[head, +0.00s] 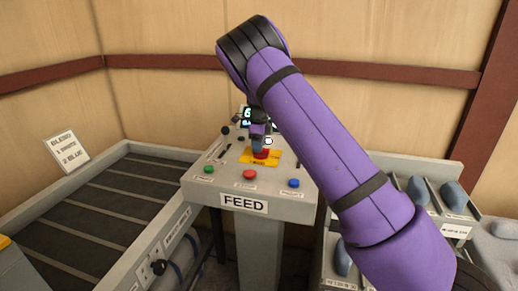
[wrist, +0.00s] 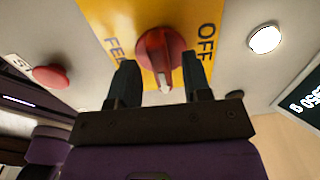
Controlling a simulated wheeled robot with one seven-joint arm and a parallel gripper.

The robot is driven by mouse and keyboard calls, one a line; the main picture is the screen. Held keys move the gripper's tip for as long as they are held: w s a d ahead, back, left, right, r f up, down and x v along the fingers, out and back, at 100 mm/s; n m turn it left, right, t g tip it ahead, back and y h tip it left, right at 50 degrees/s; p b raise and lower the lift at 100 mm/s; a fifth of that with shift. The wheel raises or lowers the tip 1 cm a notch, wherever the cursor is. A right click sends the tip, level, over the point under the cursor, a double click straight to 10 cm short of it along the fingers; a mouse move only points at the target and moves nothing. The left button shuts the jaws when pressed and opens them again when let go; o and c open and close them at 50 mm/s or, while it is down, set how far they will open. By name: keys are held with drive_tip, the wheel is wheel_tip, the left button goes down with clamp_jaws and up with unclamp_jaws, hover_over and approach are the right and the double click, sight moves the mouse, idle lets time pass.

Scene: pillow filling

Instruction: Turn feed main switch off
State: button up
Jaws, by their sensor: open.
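The feed main switch (wrist: 158,48) is a red rotary knob with a white pointer mark, on a yellow plate (wrist: 100,12) lettered FEED on the left and OFF on the right in the wrist view. Its white-tipped end points down the wrist picture, toward my gripper (wrist: 160,85). My gripper is open, one dark finger on each side of the knob's lower end, with gaps visible. In the head view, the switch (head: 262,154) and plate (head: 273,158) are on top of the FEED console, with my gripper (head: 258,146) right over them, partly hiding them.
The FEED console (head: 243,206) has green (head: 208,169), red (head: 249,174) and blue (head: 294,183) buttons along its front. A lit display (wrist: 306,100) stands behind the switch. A conveyor (head: 95,205) is at left; trays with grey-blue items (head: 418,190) are at right.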

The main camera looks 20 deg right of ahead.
drive_tip(key=shift+f, duration=0.85)
clamp_jaws()
